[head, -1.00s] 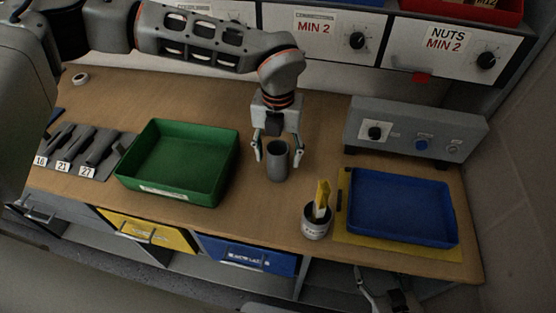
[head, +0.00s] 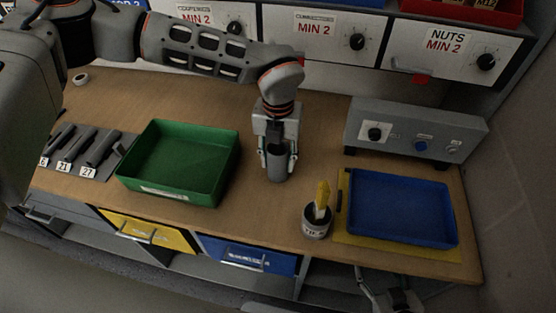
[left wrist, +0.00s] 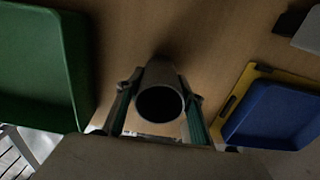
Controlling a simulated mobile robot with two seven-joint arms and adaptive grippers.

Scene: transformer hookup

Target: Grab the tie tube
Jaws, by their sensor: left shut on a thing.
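The tie tube, a grey open-topped cylinder (head: 277,164), stands upright on the wooden bench between the green and blue trays. My left gripper (head: 277,168) reaches down over it, with one finger on each side, shut on it. In the left wrist view the tube (left wrist: 160,100) shows its dark round mouth between the two fingers (left wrist: 160,112). Whether anything lies inside the tube is too dark to tell. My right gripper (head: 388,298) shows only in part at the bottom edge, below the bench front, and its jaw state is unclear.
The green tray (head: 222,188) is left of the tube. The blue tray (head: 452,226) lies on a yellow mat (head: 400,248) at right. A grey control box (head: 400,130) stands behind.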

